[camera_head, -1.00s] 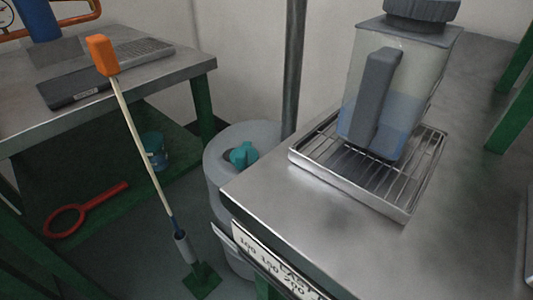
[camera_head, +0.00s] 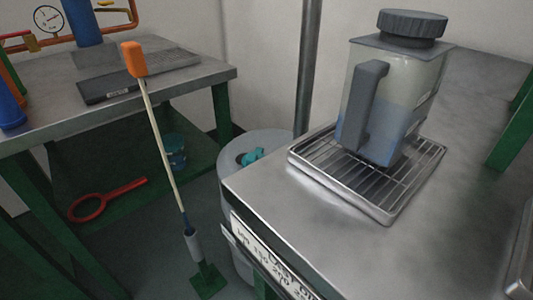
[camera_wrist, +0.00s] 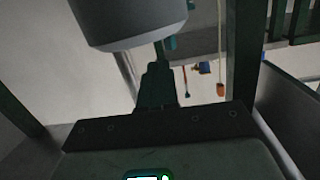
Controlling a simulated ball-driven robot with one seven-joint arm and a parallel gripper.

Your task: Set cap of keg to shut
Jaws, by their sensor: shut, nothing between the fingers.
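The keg (camera_head: 232,185) is a light grey, round-topped container on the floor between the two benches, partly hidden by the right bench. Its teal cap (camera_head: 252,156) is on top, with a small dark spot beside it; whether it is open or shut is too small to tell. My gripper (camera_wrist: 160,66) shows only in the wrist view, dark, with its fingers together and empty. A large grey rounded body (camera_wrist: 130,22) with teal bits hangs into the top of that view, just beyond the fingertips; I cannot tell for sure that it is the keg.
The right steel bench (camera_head: 275,215) carries a wire-topped tray (camera_head: 385,208) and a jug (camera_head: 400,95) with a dark lid. An orange-ended stick (camera_head: 160,135) stands before the left bench (camera_head: 50,130). A red ring tool (camera_head: 90,207) and teal bucket (camera_head: 174,150) are on the lower shelf.

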